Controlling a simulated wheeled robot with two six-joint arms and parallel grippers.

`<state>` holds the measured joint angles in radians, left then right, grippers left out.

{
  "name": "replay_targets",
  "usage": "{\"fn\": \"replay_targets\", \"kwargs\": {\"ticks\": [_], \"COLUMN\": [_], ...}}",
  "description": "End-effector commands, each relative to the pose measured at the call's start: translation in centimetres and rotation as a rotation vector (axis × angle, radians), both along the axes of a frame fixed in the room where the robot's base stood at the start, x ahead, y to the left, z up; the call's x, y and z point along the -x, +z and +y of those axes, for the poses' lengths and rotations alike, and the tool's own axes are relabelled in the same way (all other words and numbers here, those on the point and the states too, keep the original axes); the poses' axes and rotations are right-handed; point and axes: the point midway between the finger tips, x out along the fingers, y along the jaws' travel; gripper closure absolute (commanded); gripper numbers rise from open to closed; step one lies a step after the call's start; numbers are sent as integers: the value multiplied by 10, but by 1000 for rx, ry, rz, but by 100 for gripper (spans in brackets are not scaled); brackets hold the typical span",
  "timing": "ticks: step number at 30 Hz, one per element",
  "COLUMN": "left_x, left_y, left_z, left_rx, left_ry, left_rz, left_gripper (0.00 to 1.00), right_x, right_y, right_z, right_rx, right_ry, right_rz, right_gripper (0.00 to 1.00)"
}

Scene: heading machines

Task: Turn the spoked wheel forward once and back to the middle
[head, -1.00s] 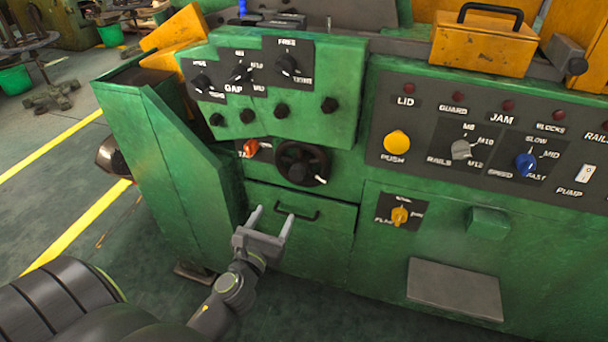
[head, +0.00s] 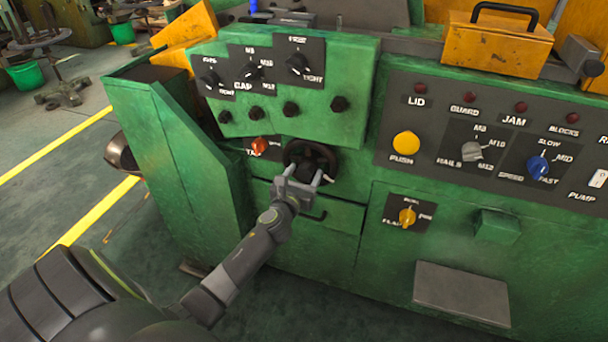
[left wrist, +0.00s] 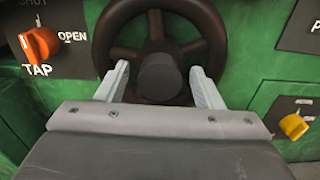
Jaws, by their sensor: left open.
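The dark spoked wheel (head: 310,158) is on the green machine front, below the row of black knobs. In the left wrist view the wheel (left wrist: 157,28) fills the upper middle, with its round hub and several spokes showing. My left gripper (head: 304,176) is open at the lower part of the wheel. In the left wrist view its two fingers (left wrist: 158,82) stand either side of the hub, overlapping the lower rim. Whether they touch the rim I cannot tell. The wheel's lower part is partly hidden by the gripper. My right gripper is not in view.
An orange TAP knob (head: 259,146) sits just left of the wheel. A yellow knob (head: 407,216) and a green block (head: 497,226) stick out at the right. A green side cabinet (head: 165,150) stands at the left.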

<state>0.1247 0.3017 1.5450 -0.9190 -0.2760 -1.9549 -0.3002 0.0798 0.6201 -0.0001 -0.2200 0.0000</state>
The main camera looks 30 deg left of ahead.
Motion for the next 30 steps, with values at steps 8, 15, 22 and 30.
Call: {"fn": "replay_targets", "kwargs": {"ticks": [8,15,22,30], "left_x": [-5,-4,-4,-6], "left_y": [1,0,0,0], "left_z": [1,1,1,1], "left_rx": [0,0,0,9], "left_ry": [0,0,0,0], "left_rz": [-1,0,0,-2], "left_gripper": [39,60,90,100], "right_x": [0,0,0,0], "right_y": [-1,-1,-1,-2], "right_z": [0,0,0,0], "right_rx": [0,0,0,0], "right_ry": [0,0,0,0], "right_rz": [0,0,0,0], "right_gripper": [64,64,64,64]}}
